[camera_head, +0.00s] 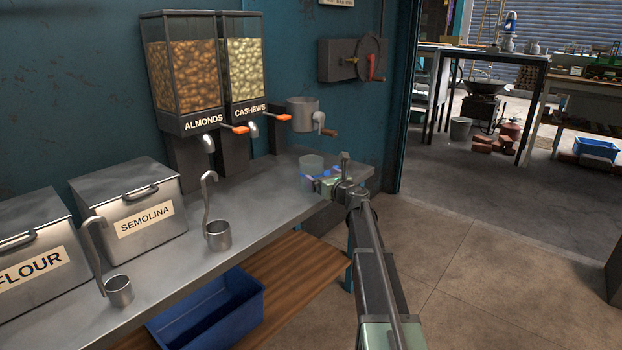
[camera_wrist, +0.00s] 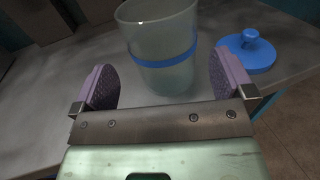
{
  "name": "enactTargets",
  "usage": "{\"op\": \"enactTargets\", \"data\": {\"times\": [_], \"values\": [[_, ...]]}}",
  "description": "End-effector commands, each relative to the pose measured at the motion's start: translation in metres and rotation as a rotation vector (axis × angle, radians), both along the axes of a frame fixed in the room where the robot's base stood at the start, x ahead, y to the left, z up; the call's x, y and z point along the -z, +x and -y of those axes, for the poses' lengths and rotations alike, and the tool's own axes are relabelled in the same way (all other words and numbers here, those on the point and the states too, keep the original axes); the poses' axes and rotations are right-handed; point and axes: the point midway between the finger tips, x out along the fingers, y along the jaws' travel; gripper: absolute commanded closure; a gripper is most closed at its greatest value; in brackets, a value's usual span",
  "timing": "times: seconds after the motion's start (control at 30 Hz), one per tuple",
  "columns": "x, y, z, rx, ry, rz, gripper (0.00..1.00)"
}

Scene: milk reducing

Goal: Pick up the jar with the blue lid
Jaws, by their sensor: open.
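The jar (camera_wrist: 160,45) is a clear, pale cylinder with a blue band around it. It stands upright on the counter, and its top looks open. A blue lid (camera_wrist: 246,52) with a round knob lies on the counter to the right of the jar. In the head view the jar (camera_head: 311,164) stands near the counter's right end, partly hidden by my arm and gripper. My gripper (camera_wrist: 163,82) is open, with one purple pad on each side of the jar's lower part.
The metal counter (camera_head: 262,205) ends just right of the jar. Almond and cashew dispensers (camera_head: 188,65) and a metal grinder (camera_head: 303,112) stand behind. Hooked ladles (camera_head: 217,234) and semolina and flour boxes (camera_head: 130,207) are to the left. A blue bin (camera_head: 212,312) sits below.

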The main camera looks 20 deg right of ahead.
Motion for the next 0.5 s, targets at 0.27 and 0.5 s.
{"op": "enactTargets", "data": {"times": [0.27,0.5], "values": [[-0.001,0.021,-0.003,-0.001,-0.001,0.0,0.0],[-0.001,0.063,-0.007,-0.001,-0.002,0.0,0.0]]}}
